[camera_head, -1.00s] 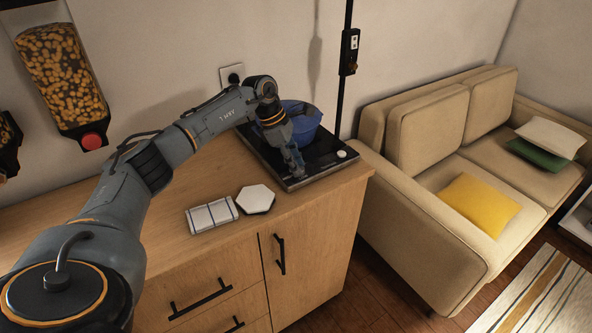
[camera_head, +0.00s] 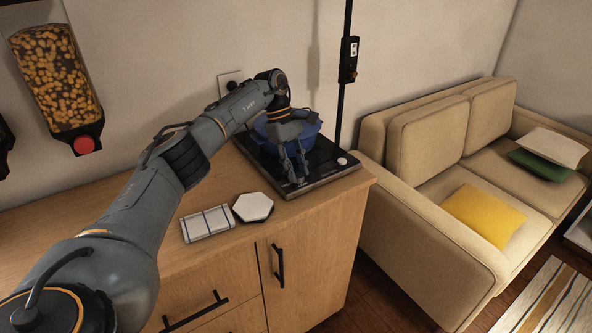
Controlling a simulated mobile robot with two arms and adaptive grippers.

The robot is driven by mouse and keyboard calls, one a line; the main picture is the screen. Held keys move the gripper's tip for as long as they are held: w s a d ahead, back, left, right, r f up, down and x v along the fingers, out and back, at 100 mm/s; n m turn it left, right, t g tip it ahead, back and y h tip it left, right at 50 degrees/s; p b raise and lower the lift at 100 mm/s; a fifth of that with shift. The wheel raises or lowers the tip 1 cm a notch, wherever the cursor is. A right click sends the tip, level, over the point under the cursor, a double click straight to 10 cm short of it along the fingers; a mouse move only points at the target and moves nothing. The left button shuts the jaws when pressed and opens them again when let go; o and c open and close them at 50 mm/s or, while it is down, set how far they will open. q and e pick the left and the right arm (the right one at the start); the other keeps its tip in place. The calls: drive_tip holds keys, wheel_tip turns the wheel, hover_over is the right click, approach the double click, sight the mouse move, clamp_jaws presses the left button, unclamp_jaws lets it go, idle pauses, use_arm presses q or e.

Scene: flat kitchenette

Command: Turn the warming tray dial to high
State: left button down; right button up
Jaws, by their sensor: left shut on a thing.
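The warming tray (camera_head: 325,172) is a flat black slab with a pale rim, on the right end of the wooden counter. A blue pot (camera_head: 311,131) stands on it, partly behind my left gripper. My left gripper (camera_head: 297,180) points down at the tray's front strip. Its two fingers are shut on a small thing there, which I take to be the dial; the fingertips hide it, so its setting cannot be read. A round white knob (camera_head: 342,161) shows at the tray's front right corner, apart from the gripper. My right gripper is not in view.
A white hexagonal plate (camera_head: 253,207) and a folded checked cloth (camera_head: 208,224) lie on the counter in front of the tray. A black pole (camera_head: 342,95) rises behind it. A wall socket (camera_head: 231,83) is behind my arm. A beige sofa (camera_head: 425,190) stands right of the counter.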

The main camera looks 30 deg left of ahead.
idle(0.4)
use_arm(q)
drive_tip(key=c, duration=1)
unclamp_jaws()
drive_tip(key=shift+r, duration=0.1)
drive_tip(key=v, duration=0.7)
drive_tip(key=shift+a+r, duration=0.1)
drive_tip(key=shift+r, duration=0.1)
